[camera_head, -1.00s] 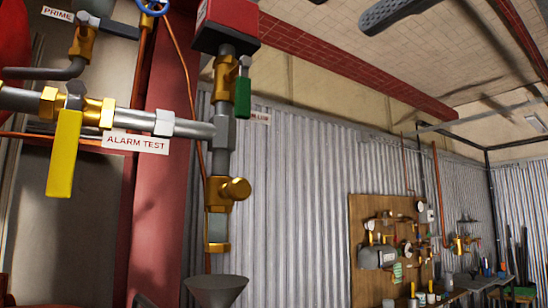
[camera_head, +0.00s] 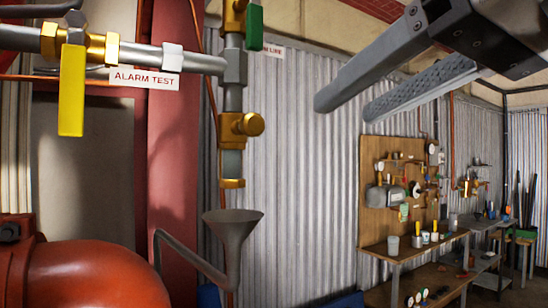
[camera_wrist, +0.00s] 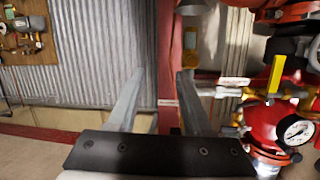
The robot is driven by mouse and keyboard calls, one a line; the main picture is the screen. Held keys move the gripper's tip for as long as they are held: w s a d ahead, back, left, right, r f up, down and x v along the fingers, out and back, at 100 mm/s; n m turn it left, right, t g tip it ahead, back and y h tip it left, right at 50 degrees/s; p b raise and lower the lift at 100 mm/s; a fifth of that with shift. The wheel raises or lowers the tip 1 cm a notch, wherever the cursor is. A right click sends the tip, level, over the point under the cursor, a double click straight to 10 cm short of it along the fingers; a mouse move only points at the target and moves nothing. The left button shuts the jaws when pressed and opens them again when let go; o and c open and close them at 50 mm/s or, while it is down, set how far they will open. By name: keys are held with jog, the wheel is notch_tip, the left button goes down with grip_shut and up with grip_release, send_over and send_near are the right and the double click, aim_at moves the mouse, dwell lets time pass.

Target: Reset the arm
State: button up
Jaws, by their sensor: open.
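My gripper (camera_head: 372,98) reaches in from the top right of the head view, its two long grey fingers apart with nothing between them. In the wrist view my gripper (camera_wrist: 160,85) is also open and empty, with wall and a red column behind it. The fingers are apart from the pipework in the head view. The rest of my arm is out of view.
A pipe with a yellow lever (camera_head: 72,90) and an "ALARM TEST" label (camera_head: 144,78) runs at the left. A grey funnel (camera_head: 233,232) stands below a brass valve (camera_head: 241,124). A pegboard (camera_head: 372,205) and workbench (camera_head: 400,243) are at the right. A gauge (camera_wrist: 296,131) shows in the wrist view.

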jog(key=w+d+f+m+g+h+p, duration=0.15)
jog(key=w+f, duration=0.35)
jog(key=f, duration=0.5)
jog(key=d+f+m+g+h+p, duration=0.1)
jog(key=d+f+g+h, duration=0.1)
jog(key=f, duration=1.1)
jog(key=s+d+f+m+g+h+p, duration=0.1)
jog(key=d+f+g+h, duration=0.2)
jog(key=f, duration=1.1)
jog(key=shift+s+f+g, duration=0.2)
jog(key=shift+s+g, duration=0.05)
jog(key=shift+g, duration=0.5)
jog(key=shift+d, duration=0.1)
